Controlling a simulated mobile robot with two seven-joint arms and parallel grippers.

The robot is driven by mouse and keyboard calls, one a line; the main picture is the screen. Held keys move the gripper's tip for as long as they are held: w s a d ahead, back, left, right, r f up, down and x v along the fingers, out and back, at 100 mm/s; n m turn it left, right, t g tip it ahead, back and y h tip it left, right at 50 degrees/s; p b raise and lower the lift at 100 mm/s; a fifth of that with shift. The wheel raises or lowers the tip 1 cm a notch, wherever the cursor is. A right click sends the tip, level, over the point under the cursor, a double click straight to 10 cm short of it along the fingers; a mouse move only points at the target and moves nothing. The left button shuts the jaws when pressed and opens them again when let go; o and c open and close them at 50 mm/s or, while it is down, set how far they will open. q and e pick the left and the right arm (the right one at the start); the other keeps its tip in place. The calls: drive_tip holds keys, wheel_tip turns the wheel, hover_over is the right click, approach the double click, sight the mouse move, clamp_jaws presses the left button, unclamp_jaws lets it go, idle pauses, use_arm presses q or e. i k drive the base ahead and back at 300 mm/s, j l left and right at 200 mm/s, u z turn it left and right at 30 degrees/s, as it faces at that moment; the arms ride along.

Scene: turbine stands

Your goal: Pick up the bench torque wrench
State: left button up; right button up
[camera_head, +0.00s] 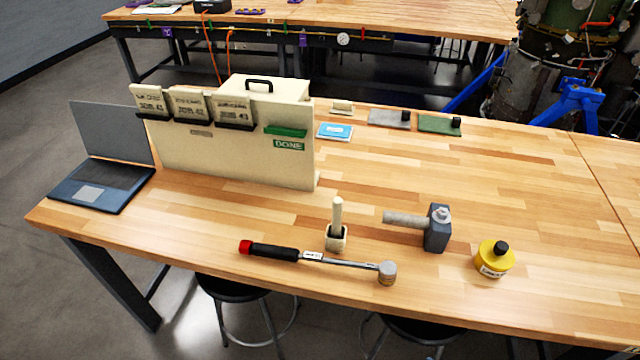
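The torque wrench (318,258) lies on the wooden workbench (420,285) along its front edge. Its black handle with a red end cap points left. Its steel shaft runs to the right and ends in a round ratchet head (387,272). Nothing covers it. Neither of my grippers is in view.
A cream holder (337,240) stands just behind the wrench. A grey block with a shaft (437,228) and a yellow container (494,260) are to the right. A cream card board (230,155) and a laptop (100,165) are behind left. Stools (240,292) stand below the front edge.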

sight(387, 269)
drive_tip(key=j+z, duration=0.15)
drive_tip(key=z, duration=0.2)
drive_tip(key=j+z, duration=0.1)
drive_tip(key=z, duration=0.3)
drive_tip(key=j+z, duration=0.25)
drive_tip(key=j, duration=0.25)
drive_tip(key=k+j+z, duration=0.15)
drive_tip(key=j+z, duration=0.15)
drive_tip(key=j, duration=0.2)
drive_tip(key=k+j, duration=0.1)
drive_tip(key=j, duration=0.25)
drive_tip(key=k+j, duration=0.1)
drive_tip(key=j, duration=0.25)
drive_tip(key=k+j+z, duration=0.1)
drive_tip(key=j, duration=0.3)
drive_tip(key=k+j, duration=0.15)
drive_tip(key=j, duration=0.2)
drive_tip(key=k+j, duration=0.1)
drive_tip(key=j, duration=0.25)
drive_tip(key=z, duration=0.05)
